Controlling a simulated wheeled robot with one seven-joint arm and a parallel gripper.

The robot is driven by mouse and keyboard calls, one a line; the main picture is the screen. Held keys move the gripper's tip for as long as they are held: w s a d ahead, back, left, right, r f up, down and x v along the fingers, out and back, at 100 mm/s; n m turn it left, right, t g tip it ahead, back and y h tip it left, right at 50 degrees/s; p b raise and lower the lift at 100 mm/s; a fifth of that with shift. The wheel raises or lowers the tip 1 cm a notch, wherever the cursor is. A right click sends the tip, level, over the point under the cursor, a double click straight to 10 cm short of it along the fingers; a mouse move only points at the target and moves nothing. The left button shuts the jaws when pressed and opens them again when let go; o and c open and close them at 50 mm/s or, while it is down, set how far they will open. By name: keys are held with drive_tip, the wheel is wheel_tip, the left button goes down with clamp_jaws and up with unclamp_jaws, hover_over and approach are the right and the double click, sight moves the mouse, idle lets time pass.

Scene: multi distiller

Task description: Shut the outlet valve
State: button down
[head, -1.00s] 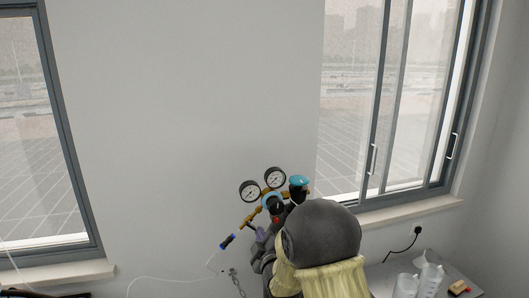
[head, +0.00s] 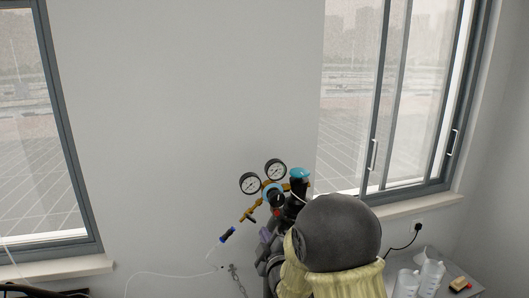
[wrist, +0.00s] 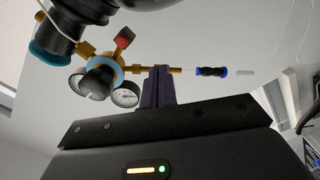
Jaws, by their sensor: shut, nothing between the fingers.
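The gas regulator (head: 270,187) with two round gauges is in the lower middle of the head view, mounted by a dark cylinder top with a teal cap (head: 299,173). Its brass outlet pipe (head: 257,207) slants down left to a blue-and-black hose connector (head: 227,236). A small dark piece on that pipe looks like the outlet valve handle (head: 250,217); its exact angle is hard to tell. My gripper (head: 265,235) is shut and empty, just below right of the pipe. In the wrist view, its fingertips (wrist: 160,70) overlap the brass pipe (wrist: 140,69); contact is unclear.
A red part (wrist: 124,38) sticks out of the regulator in the wrist view. A thin white hose trails left from the connector. A chain (head: 237,280) hangs on the wall below. The wall left of the regulator is clear.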

drive_tip(key=shift+b+v, duration=0.4)
drive_tip(key=shift+v, duration=0.85)
drive_tip(key=s+d+f+m+g+h, duration=0.1)
drive_tip(key=s+d+f+m+g, duration=0.2)
drive_tip(key=s, duration=0.5)
drive_tip(key=s+d+f+m+g+h, duration=0.2)
drive_tip(key=s+d+f+m+g, duration=0.2)
drive_tip(key=s+d+m+g, duration=0.2)
drive_tip(key=s+d+f+m+g+h, duration=0.2)
drive_tip(key=s+d+m+g, duration=0.3)
drive_tip(key=s, duration=0.6)
drive_tip(key=shift+d+f+m+g, duration=0.15)
drive_tip(key=shift+f+m+g, duration=0.25)
drive_tip(key=shift+f+m, duration=0.25)
